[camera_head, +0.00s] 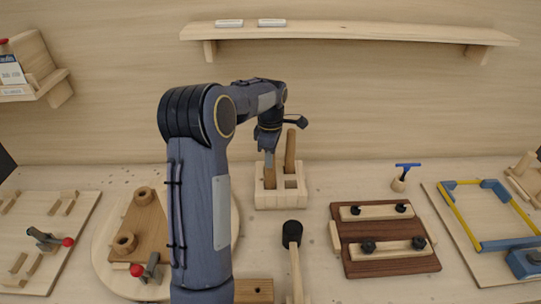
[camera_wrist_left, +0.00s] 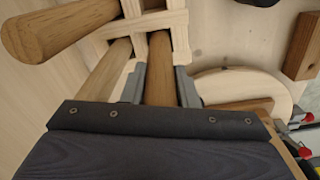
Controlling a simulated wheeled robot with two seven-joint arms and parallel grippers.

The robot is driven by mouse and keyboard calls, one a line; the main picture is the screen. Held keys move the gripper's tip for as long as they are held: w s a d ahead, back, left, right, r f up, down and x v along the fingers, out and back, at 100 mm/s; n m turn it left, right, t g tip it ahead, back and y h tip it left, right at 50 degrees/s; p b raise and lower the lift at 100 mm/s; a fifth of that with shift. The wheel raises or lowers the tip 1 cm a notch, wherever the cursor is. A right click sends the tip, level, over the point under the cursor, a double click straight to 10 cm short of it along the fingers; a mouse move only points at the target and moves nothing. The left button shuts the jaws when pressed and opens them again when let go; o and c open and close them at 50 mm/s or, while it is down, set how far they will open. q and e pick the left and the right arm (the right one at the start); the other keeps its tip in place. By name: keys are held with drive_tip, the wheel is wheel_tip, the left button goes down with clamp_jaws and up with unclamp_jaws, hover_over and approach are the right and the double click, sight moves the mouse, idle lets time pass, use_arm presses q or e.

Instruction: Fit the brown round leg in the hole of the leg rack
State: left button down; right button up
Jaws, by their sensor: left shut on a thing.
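My left gripper (camera_wrist_left: 161,85) is shut on a brown round leg (camera_wrist_left: 160,65), which it holds upright between its two fingers. The leg's far end meets the pale wooden leg rack (camera_wrist_left: 180,22), and it shows at the rack's left hole in the head view (camera_head: 270,180). I cannot tell how deep it sits. In the head view my left gripper (camera_head: 268,150) is above the rack (camera_head: 280,199), partly hidden by my arm. Another brown leg (camera_head: 290,150) stands in the rack's back right; its rounded end is large in the wrist view (camera_wrist_left: 35,35). My right gripper is out of view.
A lighter round rod (camera_wrist_left: 107,68) shows beside the held leg. A black-headed mallet (camera_head: 292,236) lies in front of the rack. A dark board with clamped strips (camera_head: 390,265) is at right, a round board (camera_head: 112,215) at left. A shelf (camera_head: 350,32) hangs above.

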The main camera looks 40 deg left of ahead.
use_arm(q)
drive_tip(key=shift+f, duration=0.3)
drive_tip(key=c, duration=1.1)
unclamp_jaws()
drive_tip(key=shift+o, duration=0.2)
